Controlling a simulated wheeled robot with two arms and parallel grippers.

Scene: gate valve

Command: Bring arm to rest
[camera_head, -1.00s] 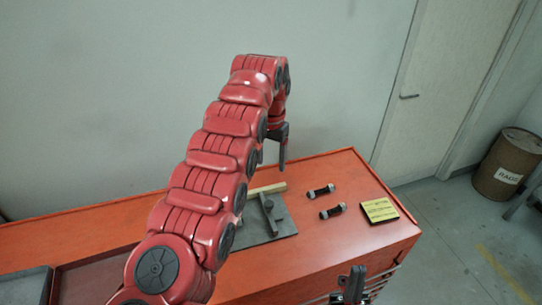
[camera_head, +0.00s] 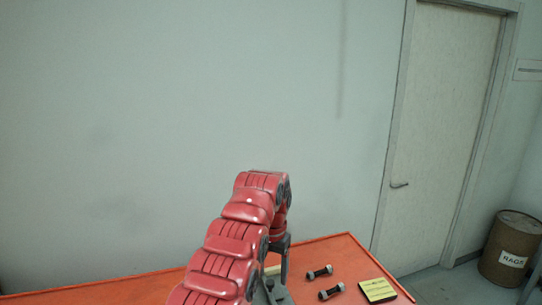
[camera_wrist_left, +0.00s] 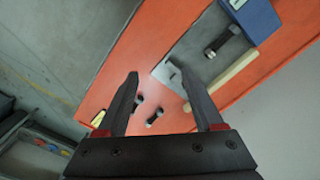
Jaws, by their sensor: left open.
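My left arm, red and segmented, reaches in from the bottom of the head view. Its left gripper (camera_head: 283,265) points down over the orange bench and partly hides the grey plate there. In the left wrist view the dark fingers of the left gripper (camera_wrist_left: 153,72) stand wide apart with nothing between the tips. The orange bench top (camera_wrist_left: 130,50) lies beyond them. My right gripper is in neither view now.
Two dark studs (camera_head: 320,272) (camera_head: 331,291) and a yellow pad (camera_head: 377,291) lie on the orange bench (camera_head: 345,252). The wrist view shows a grey plate (camera_wrist_left: 192,62), a blue block (camera_wrist_left: 258,18) and a wooden strip (camera_wrist_left: 235,72). A rags drum (camera_head: 512,250) stands by the door.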

